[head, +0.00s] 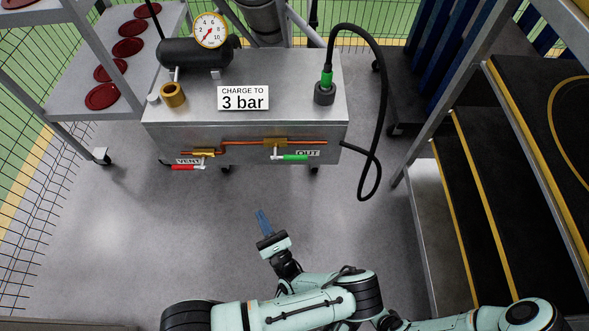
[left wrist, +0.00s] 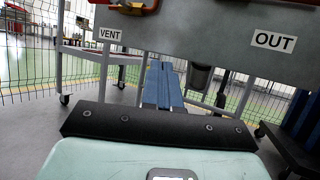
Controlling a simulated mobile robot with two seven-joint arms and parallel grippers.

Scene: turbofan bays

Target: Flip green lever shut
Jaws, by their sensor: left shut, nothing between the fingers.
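The green lever (head: 294,157) is on the front of the grey metal cart, below the copper pipe (head: 298,142) and beside the OUT label (head: 307,153). Its handle points right, roughly parallel to the pipe. My left gripper (head: 261,215) is shut and empty, its blue fingers pointing towards the cart from in front, clear of the lever. In the left wrist view the shut fingers (left wrist: 162,75) point between the VENT label (left wrist: 110,35) and the OUT label (left wrist: 273,41); the green lever does not show there. My right gripper is not in view.
A red lever (head: 187,167) sits at the VENT label, left of the green one. A black hose (head: 382,95) loops down the cart's right side. A shelf rack (head: 95,60) stands left, dark stepped shelving (head: 480,190) right. The floor before the cart is clear.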

